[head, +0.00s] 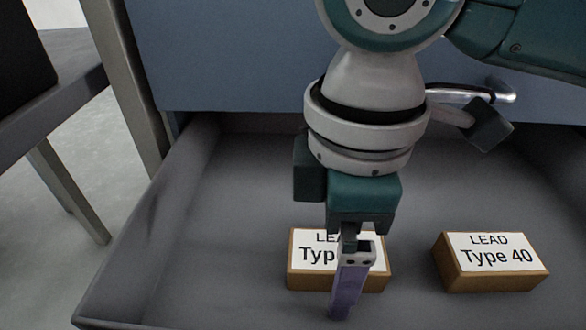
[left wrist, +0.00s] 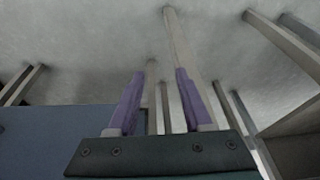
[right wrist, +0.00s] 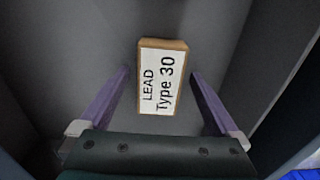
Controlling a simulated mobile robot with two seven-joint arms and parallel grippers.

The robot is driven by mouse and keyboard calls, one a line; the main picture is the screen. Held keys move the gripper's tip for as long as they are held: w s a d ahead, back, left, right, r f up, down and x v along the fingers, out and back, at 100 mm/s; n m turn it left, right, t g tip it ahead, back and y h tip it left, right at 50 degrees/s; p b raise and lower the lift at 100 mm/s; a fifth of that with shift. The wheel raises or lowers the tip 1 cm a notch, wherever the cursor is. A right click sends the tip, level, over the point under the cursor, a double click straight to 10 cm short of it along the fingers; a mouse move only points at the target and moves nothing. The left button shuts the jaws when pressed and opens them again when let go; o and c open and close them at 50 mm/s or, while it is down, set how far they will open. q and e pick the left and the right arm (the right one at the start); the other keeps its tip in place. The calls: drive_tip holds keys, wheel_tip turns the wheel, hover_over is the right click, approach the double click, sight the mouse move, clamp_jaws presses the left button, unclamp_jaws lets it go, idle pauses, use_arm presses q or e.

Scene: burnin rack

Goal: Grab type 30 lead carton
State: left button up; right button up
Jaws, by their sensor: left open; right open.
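The type 30 lead carton (head: 306,273) is a brown box with a white top label, lying in the open drawer. In the head view my right gripper hides part of its label. The right wrist view shows the carton (right wrist: 163,76) with "LEAD Type 30" readable, between and beyond the fingertips. My right gripper (head: 345,310) points down over the carton, open and empty; its purple fingers (right wrist: 158,72) show on either side. My left gripper (left wrist: 158,75) is open and empty in the left wrist view, away from the carton. It does not show in the head view.
A second carton labelled LEAD Type 40 (head: 490,262) lies to the right in the same drawer (head: 150,240). The drawer floor between the cartons is clear.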

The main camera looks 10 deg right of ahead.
drive_tip(key=c, duration=1.5)
drive_tip(key=shift+r, duration=0.15)
